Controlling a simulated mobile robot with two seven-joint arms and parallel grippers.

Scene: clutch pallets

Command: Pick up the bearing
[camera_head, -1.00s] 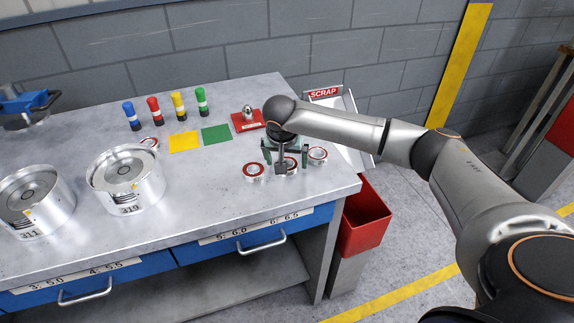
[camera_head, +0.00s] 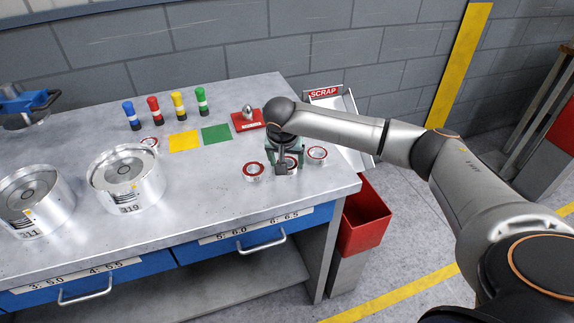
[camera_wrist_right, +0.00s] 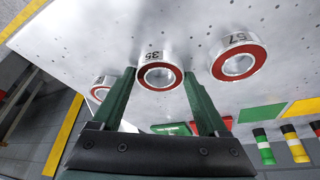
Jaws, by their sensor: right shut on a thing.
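Several bearings, silver rings with red inner faces, are on the workbench (camera_head: 205,225). The middle one of the front row (camera_head: 292,168), marked 35 in the wrist view (camera_wrist_right: 160,77), sits between the fingers of my right gripper (camera_head: 286,163). The right gripper is shut on this bearing from both sides, at bench level; the wrist view shows both fingertips (camera_wrist_right: 160,84) against it. One bearing (camera_head: 253,171) lies just left of the gripper, marked 57 in the wrist view (camera_wrist_right: 239,62), and another (camera_head: 317,155) lies just right. My left gripper is not in view.
Two metal drums, 311 (camera_head: 36,203) and 319 (camera_head: 126,183), stand at the left. Another bearing (camera_head: 149,143) is near drum 319. A red bin (camera_head: 363,222) is beyond the bench's right end.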

